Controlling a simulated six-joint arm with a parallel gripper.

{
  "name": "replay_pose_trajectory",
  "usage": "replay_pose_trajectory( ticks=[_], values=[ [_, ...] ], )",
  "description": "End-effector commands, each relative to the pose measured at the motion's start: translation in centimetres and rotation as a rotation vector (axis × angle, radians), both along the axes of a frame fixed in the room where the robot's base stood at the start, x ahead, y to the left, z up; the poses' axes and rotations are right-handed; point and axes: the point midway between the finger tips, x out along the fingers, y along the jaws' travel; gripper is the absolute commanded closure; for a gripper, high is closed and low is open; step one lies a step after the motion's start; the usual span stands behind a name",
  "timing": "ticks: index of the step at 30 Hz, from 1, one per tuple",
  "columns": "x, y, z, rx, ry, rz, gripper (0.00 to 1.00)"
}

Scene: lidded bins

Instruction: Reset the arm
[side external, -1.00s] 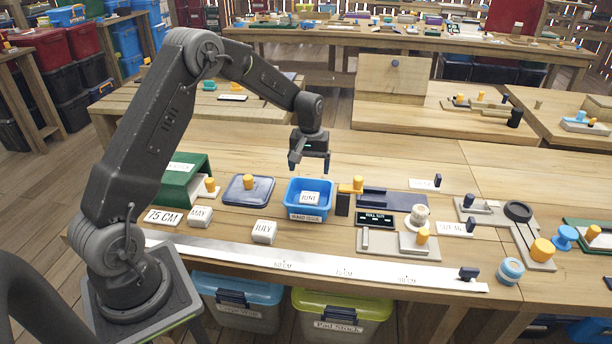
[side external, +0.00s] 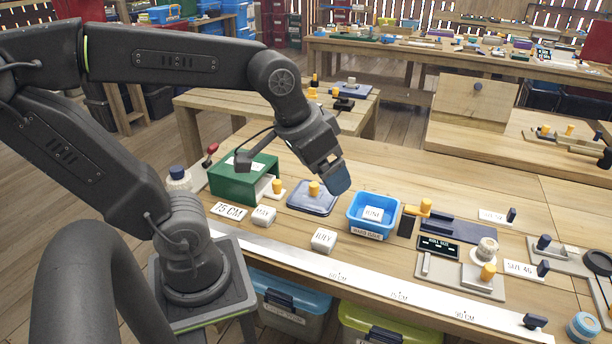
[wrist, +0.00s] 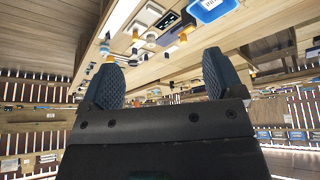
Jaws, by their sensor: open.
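The blue bin (side external: 362,228) stands open on the table with the JUNE block (side external: 373,214) inside. The JULY block (side external: 323,240) and the MAY block (side external: 264,216) sit on the table in front of the lid.
A green box (side external: 240,184) with a red-handled lever behind it stands at the left. A long white ruler (side external: 380,290) runs along the front edge. A dark blue tray (side external: 455,232) and several small fixtures fill the right. Lidded bins stand under the table.

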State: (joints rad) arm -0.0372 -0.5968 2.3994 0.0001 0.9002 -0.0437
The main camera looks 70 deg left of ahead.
Motion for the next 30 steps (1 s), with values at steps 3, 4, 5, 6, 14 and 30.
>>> replay_pose_trajectory(
  ticks=[3,4,5,6,14,30],
  values=[
    [-2.3,-0.6,-0.3,0.013,-0.038,-0.052,0.13],
    [-2.6,-0.7,-0.4,0.016,-0.042,-0.059,0.13],
    [-2.8,-0.8,-0.5,0.017,-0.046,-0.066,0.13],
    [-3.1,-0.8,-0.6,0.020,-0.050,-0.072,0.13],
    [-3.3,-0.9,-0.7,0.021,-0.052,-0.078,0.13],
    [-3.3,-0.9,-0.6,0.020,-0.052,-0.076,0.13]
  ],
)
